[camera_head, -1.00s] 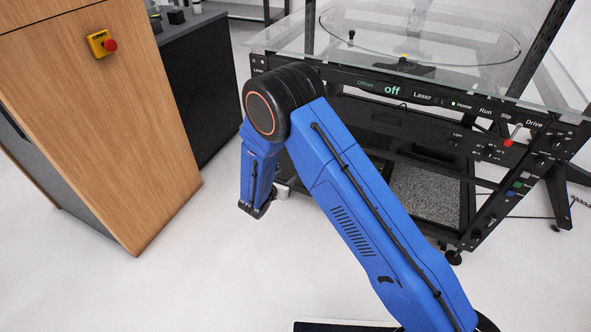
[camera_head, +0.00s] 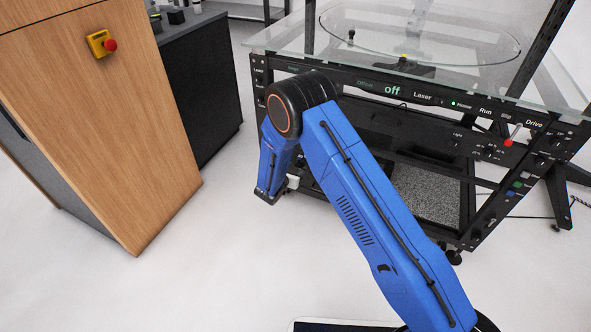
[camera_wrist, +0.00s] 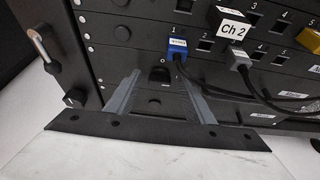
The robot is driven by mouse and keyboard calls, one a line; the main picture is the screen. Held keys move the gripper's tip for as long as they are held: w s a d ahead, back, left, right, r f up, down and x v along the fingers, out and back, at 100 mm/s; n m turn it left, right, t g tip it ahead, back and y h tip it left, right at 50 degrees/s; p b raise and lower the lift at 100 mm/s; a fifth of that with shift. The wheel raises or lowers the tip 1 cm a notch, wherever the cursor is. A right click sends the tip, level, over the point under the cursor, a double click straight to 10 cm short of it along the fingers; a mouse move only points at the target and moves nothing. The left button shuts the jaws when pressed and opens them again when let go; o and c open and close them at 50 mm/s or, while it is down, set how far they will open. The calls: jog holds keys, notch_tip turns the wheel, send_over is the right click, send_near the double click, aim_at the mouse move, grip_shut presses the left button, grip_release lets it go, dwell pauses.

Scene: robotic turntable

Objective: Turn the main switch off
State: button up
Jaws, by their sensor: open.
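A black rocker switch (camera_wrist: 160,74), which looks like the main switch, sits in the black rack panel in the wrist view. A small white mark shows above it; I cannot tell its setting. My gripper (camera_wrist: 158,84) is open, with one grey finger on each side of the switch in the picture. Nothing is held between the fingers. I cannot tell how far the fingertips are from the panel. In the head view my arm hides most of the gripper, and the switch is not visible.
A blue plug (camera_wrist: 177,49) with a cable sits just right of the switch, and a grey plug (camera_wrist: 239,60) lies farther right. A handle (camera_wrist: 42,47) stands out at left. The glass-topped turntable frame (camera_head: 400,80) is behind my arm; a wooden cabinet (camera_head: 100,130) stands left.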

jog(key=c, duration=1)
jog(key=shift+c, duration=0.2)
jog(key=shift+a, duration=0.1)
jog(key=n+h, duration=0.1)
jog(key=n, duration=0.1)
jog(key=shift+a+f+n+g+h, duration=0.1)
jog(key=shift+a+n+g+h, duration=0.2)
jog(key=shift+h, duration=0.1)
jog(key=n, duration=0.1)
jog(key=n+h, duration=0.2)
jog(key=shift+w+a+f, duration=0.2)
jog(key=shift+a, duration=0.05)
jog(key=n+h, duration=0.2)
jog(key=n, duration=0.1)
jog(key=shift+a+f+n, duration=0.2)
jog(key=shift+f+n, duration=0.1)
jog(key=n, duration=0.1)
jog(key=n+h, duration=0.1)
jog(key=n+t, duration=0.1)
jog(key=n, duration=0.1)
jog(key=shift+f+h, duration=0.3)
jog(key=shift+w+a+n, duration=0.1)
jog(key=shift+n, duration=0.2)
